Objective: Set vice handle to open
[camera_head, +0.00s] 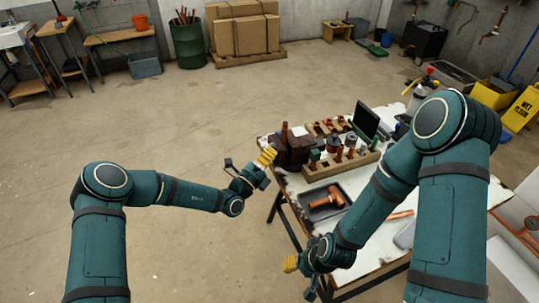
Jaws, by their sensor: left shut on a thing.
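My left gripper (266,157), with yellow fingertips, is at the vice's left side, just off the bench edge. It is shut on the vice handle, which is too small and covered by the fingers to make out. My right gripper (291,264), also yellow-tipped, hangs low in front of the bench's near edge, away from the vice. Its finger gap cannot be made out.
On the bench are a rack of tools (341,162), a dark tray with a copper-coloured fitting (327,202) and a dark upright screen (365,121). A yellow wet-floor sign (522,109) stands at the right. The floor left of the bench is clear.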

